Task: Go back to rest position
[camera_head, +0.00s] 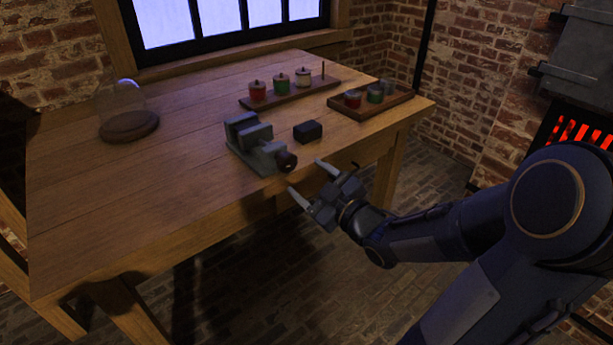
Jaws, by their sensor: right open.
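My right gripper (310,184) is open with nothing between its two pale fingers. It is at the front edge of the wooden table (160,200), just in front of a grey vise (254,146). The right arm comes in from the lower right. My left gripper is not in the view.
A dark block (308,131) lies right of the vise. Lidded red, green and pale jars stand on a back board (290,94); several more jars sit in a tray (392,106) at right. A glass dome on a round base (128,126) stands at left. The table's front left is clear.

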